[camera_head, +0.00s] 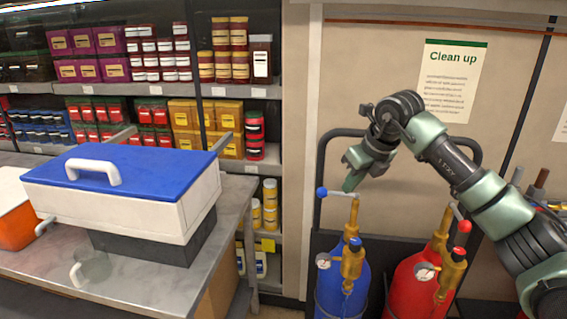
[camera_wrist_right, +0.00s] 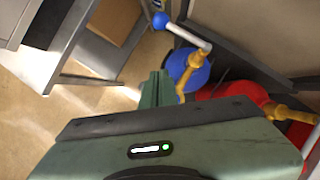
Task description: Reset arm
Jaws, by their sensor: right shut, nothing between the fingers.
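My right arm comes in from the right of the head view. Its green gripper (camera_head: 350,178) hangs just above the blue-knobbed lever (camera_head: 335,194) on the blue gas cylinder (camera_head: 342,286). In the right wrist view the green fingers (camera_wrist_right: 157,88) are together and empty. The lever (camera_wrist_right: 185,34) shows beyond them, up and to the right, and I cannot tell whether they touch it. The blue cylinder (camera_wrist_right: 190,72) lies past the fingertips. My left gripper is in neither view.
A red cylinder (camera_head: 405,290) with a gauge stands right of the blue one, both by a black frame (camera_head: 322,165). A white box with a blue lid (camera_head: 120,170) sits on the metal table (camera_head: 150,275) at left. Stocked shelves (camera_head: 150,95) stand behind. A "Clean up" sign (camera_head: 452,82) hangs on the wall.

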